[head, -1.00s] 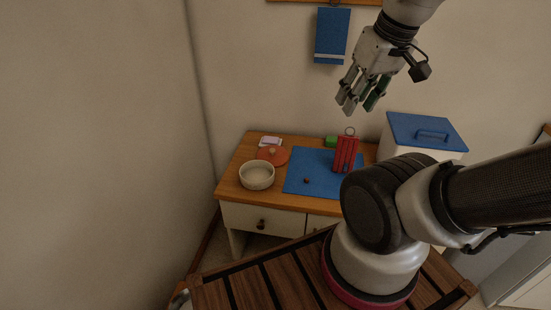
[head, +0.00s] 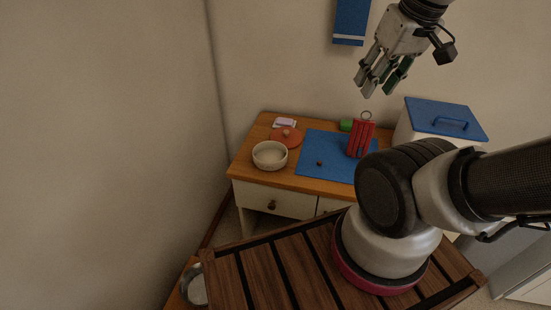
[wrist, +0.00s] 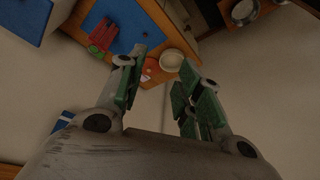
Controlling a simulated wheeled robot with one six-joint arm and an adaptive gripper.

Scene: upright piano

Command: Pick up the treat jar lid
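An orange-red round lid with a small wooden knob (head: 286,137) lies on the wooden cabinet top, behind a cream bowl (head: 270,156). I take it as the treat jar lid. In the wrist view the lid (wrist: 151,69) shows partly between my fingers, with the left finger covering some of it. The bowl (wrist: 171,60) is beside it. My gripper (head: 376,86) is open and empty, high above the cabinet and to the right of the lid, well apart from it. Its spread fingers also show in the wrist view (wrist: 160,88).
A blue mat (head: 318,170) holds a red bundle with a ring (head: 361,137) and a small dark piece (head: 319,163). A blue-lidded bin (head: 445,118) stands right. A metal bowl (head: 194,285) is lower left.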

